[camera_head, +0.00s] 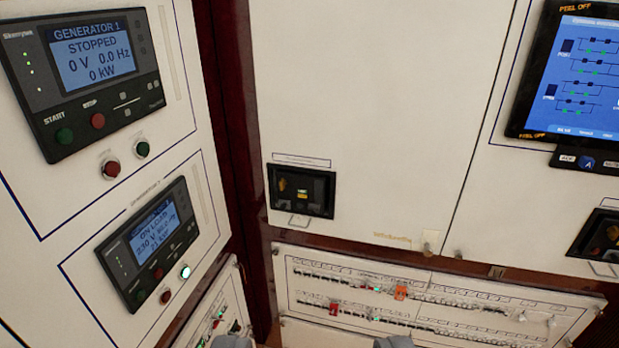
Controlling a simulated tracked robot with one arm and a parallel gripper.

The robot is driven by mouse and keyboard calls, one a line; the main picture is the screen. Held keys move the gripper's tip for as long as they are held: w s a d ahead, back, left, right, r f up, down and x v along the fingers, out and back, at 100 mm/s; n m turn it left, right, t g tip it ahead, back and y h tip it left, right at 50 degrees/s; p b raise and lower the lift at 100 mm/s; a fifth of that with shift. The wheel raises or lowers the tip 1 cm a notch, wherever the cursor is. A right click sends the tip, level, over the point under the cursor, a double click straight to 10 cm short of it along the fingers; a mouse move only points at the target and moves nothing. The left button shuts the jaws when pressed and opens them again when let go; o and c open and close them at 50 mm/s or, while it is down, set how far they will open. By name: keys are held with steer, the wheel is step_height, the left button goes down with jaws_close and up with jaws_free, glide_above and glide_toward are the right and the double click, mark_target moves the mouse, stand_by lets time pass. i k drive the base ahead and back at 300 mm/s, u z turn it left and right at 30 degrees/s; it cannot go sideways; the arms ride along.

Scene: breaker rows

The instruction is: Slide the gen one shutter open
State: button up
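No label reading gen one shutter can be made out. A black recessed unit (301,191) is set in the white middle panel, with yellow and dark parts inside. A small pale metal loop (298,220) hangs at its lower edge; the label strip above is too small to read. The Generator 1 controller (92,72) on the left panel reads STOPPED, 0 V. My gripper (313,343) shows only as two grey fingertips at the bottom edge, wide apart with nothing seen between them. It is below the black unit and apart from it.
A second generator controller (152,243) is lower left. A similar black unit (598,238) is cut off at the right edge, below a blue screen (585,75). Breaker rows (430,300) run along the bottom. A dark red post (236,130) separates the left and middle panels.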

mark_target(284, 204)
steer(key=u, duration=0.35)
steer(key=i, duration=1)
steer(key=z, duration=0.25)
